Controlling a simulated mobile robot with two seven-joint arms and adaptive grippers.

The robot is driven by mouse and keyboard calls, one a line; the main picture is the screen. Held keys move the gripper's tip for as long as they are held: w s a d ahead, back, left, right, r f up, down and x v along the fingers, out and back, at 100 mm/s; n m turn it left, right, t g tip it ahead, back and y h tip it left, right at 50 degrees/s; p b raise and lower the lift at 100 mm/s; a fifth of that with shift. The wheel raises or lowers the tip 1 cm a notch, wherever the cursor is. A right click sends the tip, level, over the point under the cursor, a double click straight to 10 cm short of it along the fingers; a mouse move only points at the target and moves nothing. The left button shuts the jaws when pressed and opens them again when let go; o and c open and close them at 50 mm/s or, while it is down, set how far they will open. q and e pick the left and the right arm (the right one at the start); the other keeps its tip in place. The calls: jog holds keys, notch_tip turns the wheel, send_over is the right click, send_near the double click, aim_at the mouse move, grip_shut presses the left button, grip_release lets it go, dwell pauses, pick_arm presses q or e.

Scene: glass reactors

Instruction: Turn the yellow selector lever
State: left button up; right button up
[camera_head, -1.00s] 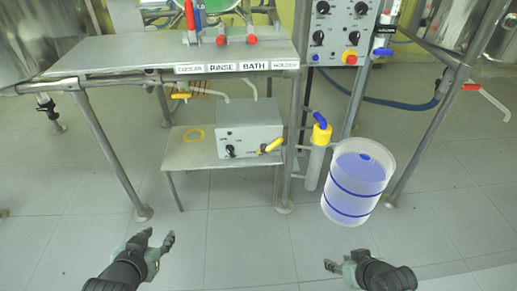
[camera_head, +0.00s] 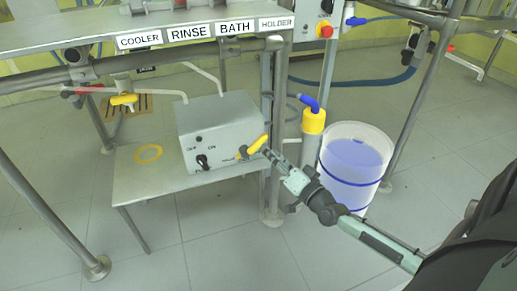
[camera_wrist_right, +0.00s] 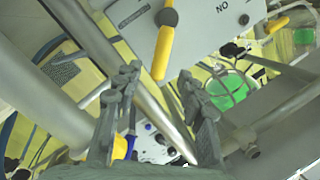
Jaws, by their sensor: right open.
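The yellow selector lever (camera_head: 254,146) sits on the front right of a grey control box (camera_head: 222,127) on a low shelf. In the head view it slants up to the right. My right gripper (camera_head: 268,153) is just right of the lever, its fingertips close to it; I cannot tell whether they touch. In the right wrist view the lever (camera_wrist_right: 163,50) hangs from a round pivot on the box face, beyond the open fingers (camera_wrist_right: 160,100). Nothing is between the fingers up close. My left gripper is not in view.
A yellow-topped post (camera_head: 313,122) and a bucket of bluish liquid (camera_head: 354,165) stand right of the box. The labelled bench top (camera_head: 100,32) overhangs it. A black knob (camera_head: 202,161) is on the box's left. A yellow ring (camera_head: 149,154) lies on the low shelf.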

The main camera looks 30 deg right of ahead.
aim_at(254, 144)
jog(key=w, duration=0.4)
jog(key=shift+w+b, duration=0.35)
jog(key=shift+c, duration=0.2)
grip_shut()
